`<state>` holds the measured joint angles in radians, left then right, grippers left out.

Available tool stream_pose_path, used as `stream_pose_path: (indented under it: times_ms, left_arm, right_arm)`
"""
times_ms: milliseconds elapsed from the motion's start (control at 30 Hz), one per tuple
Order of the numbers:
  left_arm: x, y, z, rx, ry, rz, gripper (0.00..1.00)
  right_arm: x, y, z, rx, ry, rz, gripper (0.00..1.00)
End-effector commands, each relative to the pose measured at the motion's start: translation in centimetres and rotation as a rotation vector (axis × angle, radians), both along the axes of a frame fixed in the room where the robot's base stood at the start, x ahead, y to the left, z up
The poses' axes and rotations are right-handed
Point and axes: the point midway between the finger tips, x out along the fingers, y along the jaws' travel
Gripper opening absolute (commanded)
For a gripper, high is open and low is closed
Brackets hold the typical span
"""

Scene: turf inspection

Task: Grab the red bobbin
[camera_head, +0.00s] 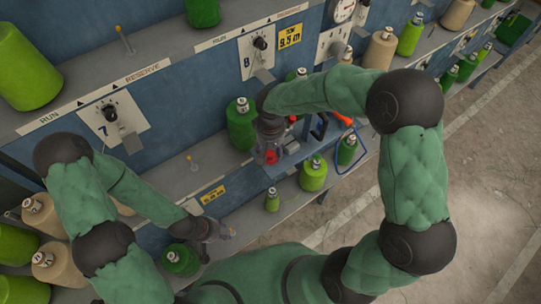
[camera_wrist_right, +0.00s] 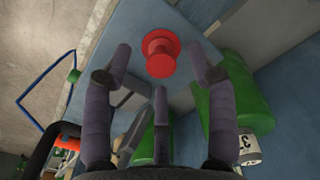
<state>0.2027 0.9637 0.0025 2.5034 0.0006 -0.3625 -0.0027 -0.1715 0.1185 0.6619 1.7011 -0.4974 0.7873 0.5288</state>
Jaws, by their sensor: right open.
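The red bobbin (camera_wrist_right: 160,54) stands on a small blue-grey shelf (camera_wrist_right: 186,32) in the right wrist view. In the head view the bobbin (camera_head: 271,157) is partly hidden by my right gripper. My right gripper (camera_head: 267,148) is open, with its fingers pointing at the bobbin; in the wrist view the bobbin shows between and slightly beyond the fingertips, with no clear contact. My left gripper (camera_head: 222,231) is low, beside a dark green bobbin on the lower shelf; its finger opening is too small to tell.
Green bobbins (camera_head: 241,124) and (camera_head: 313,173) stand close around the small shelf. A tool with orange-red handles (camera_head: 342,118) and a blue wire loop (camera_head: 361,150) are at its right. The blue machine wall (camera_head: 190,80) lies behind. Concrete floor (camera_head: 480,170) is open at right.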

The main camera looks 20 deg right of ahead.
Motion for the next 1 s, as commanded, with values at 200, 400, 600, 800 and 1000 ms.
stream_pose_path:
  times_ms: [200,400,600,800,1000]
  left_arm:
    - [0.0,0.0,-0.2,0.000,0.000,0.000,0.40]
    - [0.0,0.0,-0.2,0.000,0.000,0.000,0.40]
    - [0.0,0.0,-0.2,0.000,0.000,0.000,0.40]
    - [0.0,0.0,-0.2,0.000,0.000,0.000,0.40]
    - [0.0,0.0,-0.2,0.000,0.000,0.000,0.40]
  right_arm:
    - [-0.1,-0.1,-2.7,0.000,0.002,0.000,0.58]
    - [0.0,-0.1,-3.1,0.000,-0.001,0.000,0.58]
    - [0.0,-0.1,-3.0,0.000,-0.001,0.000,0.30]
    - [0.0,-0.1,-3.0,0.000,0.000,0.000,0.07]
    - [0.0,-0.1,-3.0,0.000,-0.001,0.000,0.07]
